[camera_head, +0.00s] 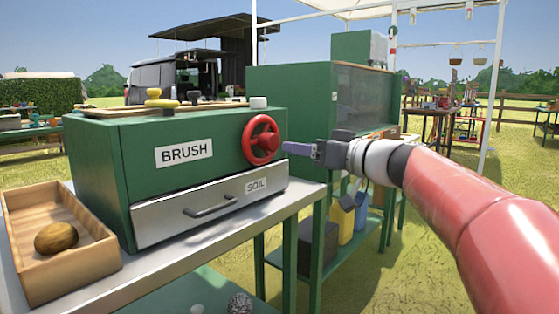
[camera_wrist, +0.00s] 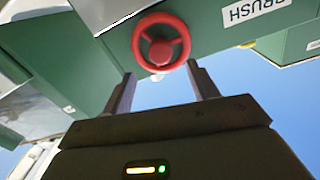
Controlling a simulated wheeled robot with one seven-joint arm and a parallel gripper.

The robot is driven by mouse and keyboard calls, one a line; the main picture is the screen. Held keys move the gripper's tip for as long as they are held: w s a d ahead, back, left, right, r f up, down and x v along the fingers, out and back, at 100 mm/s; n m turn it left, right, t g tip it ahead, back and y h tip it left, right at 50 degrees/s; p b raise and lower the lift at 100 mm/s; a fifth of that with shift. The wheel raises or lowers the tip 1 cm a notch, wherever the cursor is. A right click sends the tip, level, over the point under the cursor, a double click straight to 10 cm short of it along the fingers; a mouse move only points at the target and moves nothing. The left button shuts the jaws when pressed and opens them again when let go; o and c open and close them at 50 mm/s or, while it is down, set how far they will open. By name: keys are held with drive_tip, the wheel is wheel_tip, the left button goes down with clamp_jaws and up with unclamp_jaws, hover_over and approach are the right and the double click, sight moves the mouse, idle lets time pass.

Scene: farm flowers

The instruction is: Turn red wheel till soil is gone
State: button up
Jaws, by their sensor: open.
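The red wheel (camera_head: 261,139) is mounted on the right part of the front of a green box labelled BRUSH (camera_head: 184,152). Below it is a grey drawer labelled SOIL (camera_head: 215,205), which looks shut. My gripper (camera_head: 290,148) is just to the right of the wheel in the head view. In the wrist view the red wheel (camera_wrist: 161,42) lies ahead, between and beyond the two fingers of my gripper (camera_wrist: 162,80). The fingers are open and spread wide, with nothing between them. They look close to the wheel; I cannot tell whether they touch it. No soil shows.
A wooden tray (camera_head: 22,200) with a brown potato-like item (camera_head: 56,238) stands left of the box on the grey table (camera_head: 160,270). A second green cabinet (camera_head: 290,90) stands behind, to the right. Yellow and blue bins (camera_head: 342,222) sit on a lower shelf.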

sight(275, 143)
drive_tip(key=p+x, duration=0.1)
drive_tip(key=x, duration=0.7)
drive_tip(key=shift+p, duration=0.35)
drive_tip(key=c, duration=1)
